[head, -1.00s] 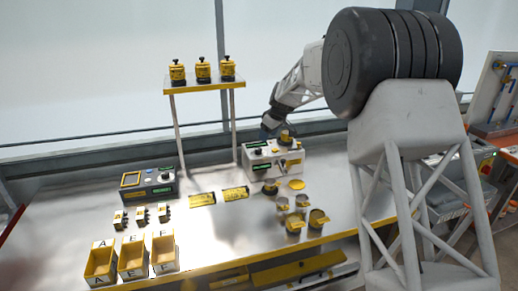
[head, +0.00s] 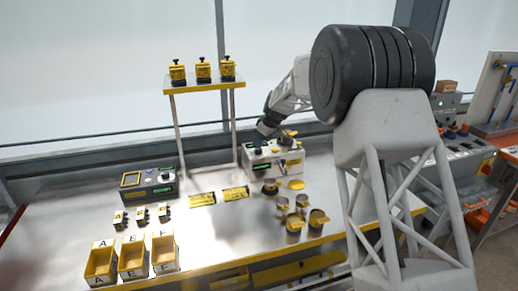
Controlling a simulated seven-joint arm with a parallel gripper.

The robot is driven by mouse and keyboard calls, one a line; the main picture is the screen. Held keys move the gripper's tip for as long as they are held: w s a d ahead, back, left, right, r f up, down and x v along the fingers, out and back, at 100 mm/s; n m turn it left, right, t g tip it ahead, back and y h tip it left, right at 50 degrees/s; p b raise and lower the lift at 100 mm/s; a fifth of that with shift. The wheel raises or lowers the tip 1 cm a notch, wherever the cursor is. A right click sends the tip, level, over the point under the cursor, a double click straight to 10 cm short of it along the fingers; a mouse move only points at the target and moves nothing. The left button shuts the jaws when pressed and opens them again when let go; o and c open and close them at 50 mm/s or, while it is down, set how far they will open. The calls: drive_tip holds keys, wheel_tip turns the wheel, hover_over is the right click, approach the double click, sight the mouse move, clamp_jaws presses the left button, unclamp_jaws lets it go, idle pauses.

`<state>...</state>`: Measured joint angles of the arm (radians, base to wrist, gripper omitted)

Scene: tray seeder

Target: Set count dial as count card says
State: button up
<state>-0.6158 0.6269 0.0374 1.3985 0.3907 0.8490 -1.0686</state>
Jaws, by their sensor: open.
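A white seeder box (head: 284,165) stands at the back of the steel table, with dark knobs and a green display on its left part. My gripper (head: 262,144) is above the left part of this box, close over a dark knob there. The fingers are tiny and partly hidden, and I cannot tell whether they touch the knob. Two yellow cards (head: 235,193) and (head: 202,199) lie flat in front of the box. Their print is too small to read, so I cannot tell which is the count card. The dial's setting is not legible.
Yellow bins (head: 132,258) stand at front left. Several cups (head: 316,222) stand right of centre. Open table lies around the cards.

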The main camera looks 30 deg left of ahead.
sight(258, 151)
drive_tip(key=shift+x, duration=2.45)
drive_tip(key=c, duration=0.9)
